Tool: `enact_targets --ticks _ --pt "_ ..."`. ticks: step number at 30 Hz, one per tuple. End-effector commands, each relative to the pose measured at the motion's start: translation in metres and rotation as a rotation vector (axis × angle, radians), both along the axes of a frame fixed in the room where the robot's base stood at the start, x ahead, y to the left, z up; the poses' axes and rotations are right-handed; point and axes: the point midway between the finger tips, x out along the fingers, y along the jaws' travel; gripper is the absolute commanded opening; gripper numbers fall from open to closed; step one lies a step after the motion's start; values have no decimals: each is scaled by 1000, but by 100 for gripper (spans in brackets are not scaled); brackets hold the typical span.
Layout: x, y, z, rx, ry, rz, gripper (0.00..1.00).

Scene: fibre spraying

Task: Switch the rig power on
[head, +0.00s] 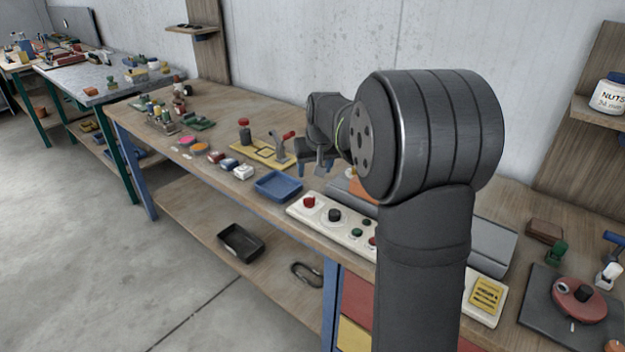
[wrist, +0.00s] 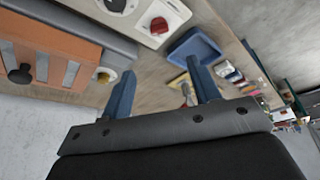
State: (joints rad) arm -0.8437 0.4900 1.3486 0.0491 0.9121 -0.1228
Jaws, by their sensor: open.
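A white control panel (head: 296,207) lies along the bench's front edge. It carries a red knob (head: 309,202) at its left end, a black knob (head: 334,215), and small green and red controls further right. My arm hides part of the panel. In the wrist view the red knob (wrist: 158,25) sits on the panel's end, beyond my fingers. No label naming the rig power is readable. My gripper (head: 314,172) is above the bench, behind the panel's left end. In the wrist view my gripper (wrist: 161,66) is open and empty, its blue fingers apart and not touching the knob.
A blue tray (head: 279,186) stands left of the panel. An orange and grey unit (wrist: 62,48) with a black knob is close to my gripper. A yellow-based fixture (head: 262,153) stands further back. A yellow label (head: 486,292) lies on the panel's right end.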

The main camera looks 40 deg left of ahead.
Motion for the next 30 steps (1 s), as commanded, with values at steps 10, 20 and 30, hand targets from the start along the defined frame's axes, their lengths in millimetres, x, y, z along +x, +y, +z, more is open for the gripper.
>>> enact_targets --ticks 10,20,30 --pt "-6 -8 23 -1 1 0 56" --pt "-5 -7 19 -2 1 0 56" --pt "7 10 -30 -4 3 1 56"
